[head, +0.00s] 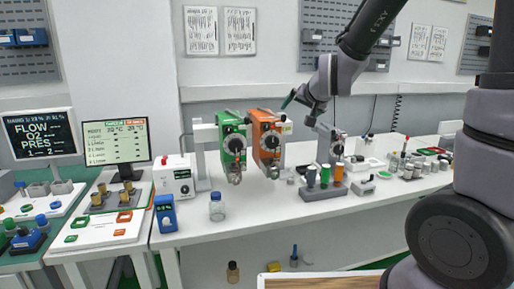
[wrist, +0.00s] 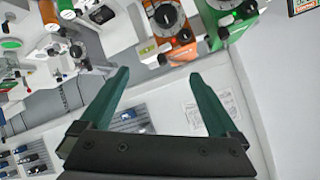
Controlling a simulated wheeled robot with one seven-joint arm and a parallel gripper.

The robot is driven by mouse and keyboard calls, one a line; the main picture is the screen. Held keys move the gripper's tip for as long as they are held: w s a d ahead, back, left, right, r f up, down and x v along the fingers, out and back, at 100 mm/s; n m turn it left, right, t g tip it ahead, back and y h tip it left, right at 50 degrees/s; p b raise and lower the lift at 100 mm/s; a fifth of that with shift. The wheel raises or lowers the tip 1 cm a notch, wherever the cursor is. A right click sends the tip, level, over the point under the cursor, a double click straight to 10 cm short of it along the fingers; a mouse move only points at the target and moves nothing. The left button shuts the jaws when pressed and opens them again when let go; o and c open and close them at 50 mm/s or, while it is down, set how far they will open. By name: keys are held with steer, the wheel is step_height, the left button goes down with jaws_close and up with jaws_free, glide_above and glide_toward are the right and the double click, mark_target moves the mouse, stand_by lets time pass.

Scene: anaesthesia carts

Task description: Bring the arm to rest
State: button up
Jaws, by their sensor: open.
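My gripper (head: 289,99) is raised above the bench in the head view, just above and right of the orange vaporizer (head: 266,138). In the wrist view my gripper (wrist: 159,75) shows two dark green fingers spread apart with nothing between them. My arm reaches in from the upper right of the head view. The wrist view is tilted, with the orange vaporizer (wrist: 172,20) and green vaporizer (wrist: 228,14) beyond the fingertips. I cannot tell from the head view whether the fingers touch anything.
The green vaporizer (head: 233,143) hangs beside the orange one on a white stand. A clear blue-capped bottle (head: 217,207) and a blue device (head: 165,213) stand on the white bench (head: 270,220). A rack of coloured bottles (head: 323,188) stands to the right. Monitors (head: 115,142) are at the left.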

steer(key=s+d+r+g, duration=0.1)
steer(key=s+d+r, duration=0.1)
steer(key=s+d, duration=0.2)
steer(key=s+d+r+g, duration=0.2)
steer(key=s+d+r, duration=0.1)
steer(key=s, duration=0.8)
steer(key=s+d+r+m+g, duration=0.1)
steer(key=s+d+r, duration=0.2)
steer(key=s+d, duration=0.2)
steer(key=s, duration=0.2)
steer(key=shift+s+d+h, duration=0.15)
steer(key=shift+s+h, duration=0.15)
steer(key=shift+s, duration=0.05)
